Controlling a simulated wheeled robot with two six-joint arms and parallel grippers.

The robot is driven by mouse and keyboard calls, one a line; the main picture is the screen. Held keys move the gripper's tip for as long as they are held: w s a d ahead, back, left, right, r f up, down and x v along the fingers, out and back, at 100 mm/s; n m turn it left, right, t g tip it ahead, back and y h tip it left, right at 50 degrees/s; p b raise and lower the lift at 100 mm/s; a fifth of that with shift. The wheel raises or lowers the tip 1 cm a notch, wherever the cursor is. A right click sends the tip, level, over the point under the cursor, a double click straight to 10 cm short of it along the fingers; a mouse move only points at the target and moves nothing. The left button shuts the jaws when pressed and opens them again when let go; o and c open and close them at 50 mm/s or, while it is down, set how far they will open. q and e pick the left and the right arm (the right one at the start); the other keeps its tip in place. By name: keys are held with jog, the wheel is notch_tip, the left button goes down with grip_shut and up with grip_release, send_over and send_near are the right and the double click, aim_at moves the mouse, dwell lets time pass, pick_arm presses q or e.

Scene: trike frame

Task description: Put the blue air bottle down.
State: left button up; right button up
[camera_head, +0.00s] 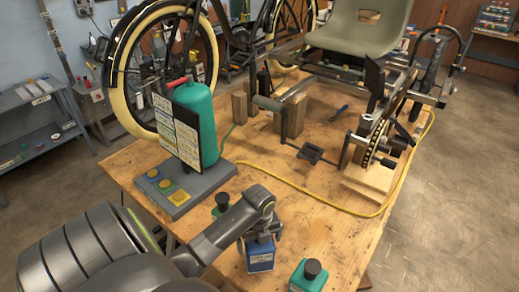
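The blue air bottle (261,257), a squarish blue body with a pale label, is upright at the near part of the wooden workbench. My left gripper (260,236) comes down over its top, with a finger on each side, and appears shut on it. The bottle's cap is hidden by the gripper. I cannot tell whether its base touches the bench top or hangs slightly above it.
Green bottles with black caps stand on both sides, one at the right (308,276), one behind the arm (221,204). A green tank (198,120) on a grey base, a yellow cable (330,208) and the trike frame (375,130) occupy the bench (330,235) farther back.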

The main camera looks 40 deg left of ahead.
pick_arm(q)
jog(key=shift+r, duration=0.2)
notch_tip(320, 180, up, 6)
jog(key=shift+w+a+r, duration=0.1)
jog(key=shift+r, duration=0.1)
notch_tip(320, 180, up, 4)
jog(key=p, duration=0.3)
jog(key=shift+r, duration=0.25)
jog(key=shift+r+p, duration=0.5)
jog(key=shift+p, duration=0.15)
